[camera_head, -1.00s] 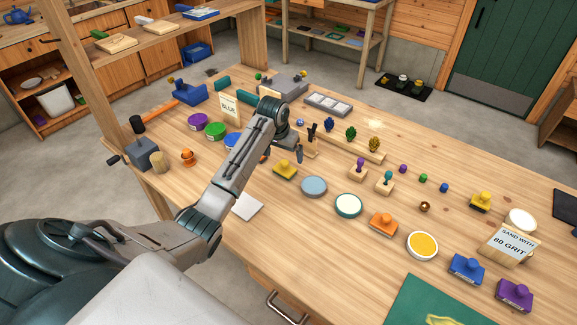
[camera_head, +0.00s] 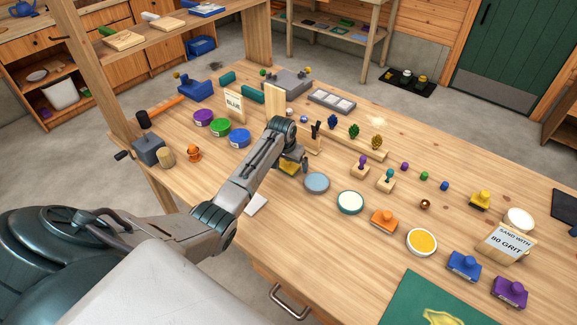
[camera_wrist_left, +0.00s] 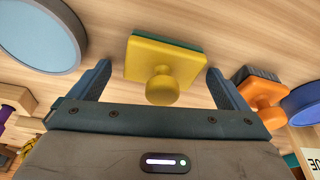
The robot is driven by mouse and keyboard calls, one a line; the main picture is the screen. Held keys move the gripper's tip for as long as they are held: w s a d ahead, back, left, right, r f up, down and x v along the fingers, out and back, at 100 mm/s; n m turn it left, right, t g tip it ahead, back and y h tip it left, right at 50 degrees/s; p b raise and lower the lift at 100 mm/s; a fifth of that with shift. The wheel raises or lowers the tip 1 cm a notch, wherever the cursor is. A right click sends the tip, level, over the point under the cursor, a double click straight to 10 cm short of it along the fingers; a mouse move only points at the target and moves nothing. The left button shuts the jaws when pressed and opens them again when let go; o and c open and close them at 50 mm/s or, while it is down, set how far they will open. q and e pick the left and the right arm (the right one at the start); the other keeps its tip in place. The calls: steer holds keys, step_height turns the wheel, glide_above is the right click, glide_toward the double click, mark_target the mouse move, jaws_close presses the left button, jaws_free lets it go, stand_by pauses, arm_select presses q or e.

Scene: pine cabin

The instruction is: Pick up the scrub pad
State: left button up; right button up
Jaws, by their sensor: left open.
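The scrub pad, a yellow block with a round knob and a green underside, lies flat on the workbench. In the head view the scrub pad (camera_head: 288,168) is partly covered by my left gripper (camera_head: 297,166). In the left wrist view the scrub pad (camera_wrist_left: 176,62) lies between the two open fingers of my left gripper (camera_wrist_left: 158,66), knob towards the camera. A gap shows on each side, and neither finger appears to touch it. My right gripper is in neither view.
A grey-blue disc (camera_head: 317,182) lies close by; it also shows in the left wrist view (camera_wrist_left: 38,36). An orange brush-like block (camera_wrist_left: 261,90) is beyond the other finger. A wooden rack (camera_head: 356,145) stands behind. A white square (camera_head: 256,204) lies at the front edge.

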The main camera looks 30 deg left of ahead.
arm_select(q)
steer(key=c, duration=1.1)
steer(key=shift+o, duration=0.2)
steer(key=shift+r, duration=0.1)
steer(key=shift+r+b, duration=0.3)
steer(key=shift+r, duration=0.1)
step_height(320, 180, up, 3)
steer(key=shift+a+f+b, duration=0.1)
steer(key=shift+f+b, duration=0.1)
steer(key=shift+b, duration=0.5)
steer(key=s+d+b, duration=0.1)
steer(key=s, duration=0.4)
steer(key=s+d+r, duration=0.1)
steer(key=s+d, duration=0.1)
steer(key=s, duration=0.3)
steer(key=s+d+b, duration=0.1)
steer(key=s+d, duration=0.1)
steer(key=s, duration=0.3)
steer(key=shift+s+d+r+b, duration=0.1)
steer(key=shift+d+r+b, duration=0.05)
steer(key=shift+r+b, duration=0.2)
steer(key=shift+f, duration=0.1)
